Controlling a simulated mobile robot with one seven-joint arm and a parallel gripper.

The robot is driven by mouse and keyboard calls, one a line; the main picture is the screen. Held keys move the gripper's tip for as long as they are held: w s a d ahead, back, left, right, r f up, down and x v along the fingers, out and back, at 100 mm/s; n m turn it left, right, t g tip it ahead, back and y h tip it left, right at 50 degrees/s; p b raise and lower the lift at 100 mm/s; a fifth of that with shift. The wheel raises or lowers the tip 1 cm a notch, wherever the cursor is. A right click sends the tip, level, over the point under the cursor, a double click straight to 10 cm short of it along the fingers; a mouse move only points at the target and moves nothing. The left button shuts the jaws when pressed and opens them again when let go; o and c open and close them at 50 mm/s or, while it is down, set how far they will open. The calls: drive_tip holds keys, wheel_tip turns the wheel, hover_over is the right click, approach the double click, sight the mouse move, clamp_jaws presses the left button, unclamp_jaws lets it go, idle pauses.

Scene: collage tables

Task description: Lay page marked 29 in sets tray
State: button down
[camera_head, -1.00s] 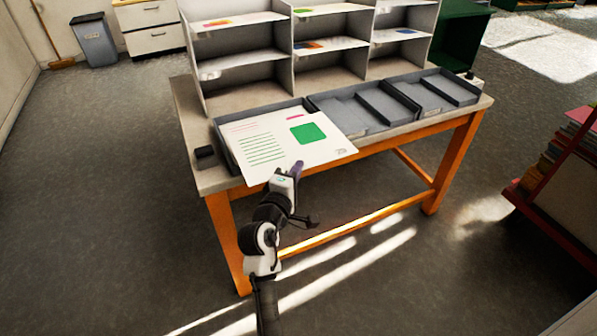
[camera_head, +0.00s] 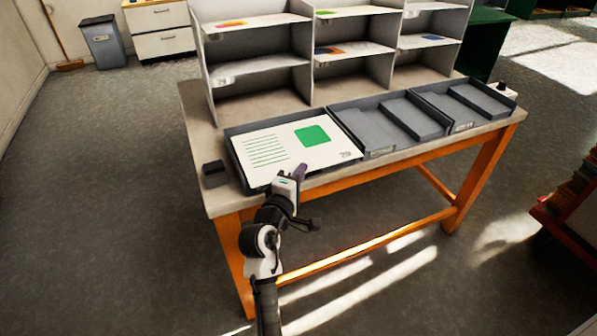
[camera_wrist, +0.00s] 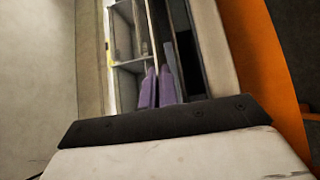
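The white page marked 29 (camera_head: 285,165) has green lines, a green square and its number at the near right corner. It lies nearly flat over the left grey tray (camera_head: 238,172), covering most of its inside. I cannot tell whether it rests on the tray floor or just above. My gripper (camera_head: 300,171) is at the page's near edge, over the tray's front rim. In the wrist view, its purple fingers (camera_wrist: 158,88) are close together with the page seen nearly edge-on between them. The tray's floor is hidden.
Two more grey trays, the middle one (camera_head: 372,143) and the right one (camera_head: 450,112), stand along the table. A pigeonhole shelf (camera_head: 300,85) holding pages rises behind. A small black block (camera_head: 214,174) sits left of the tray. An orange table leg (camera_head: 233,262) stands below.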

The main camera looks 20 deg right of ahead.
drive_tip(key=shift+f, duration=0.55)
drive_tip(key=c, duration=1.6)
unclamp_jaws()
drive_tip(key=shift+w+d, duration=0.1)
drive_tip(key=b+v, duration=0.3)
drive_tip(key=v, duration=1.1)
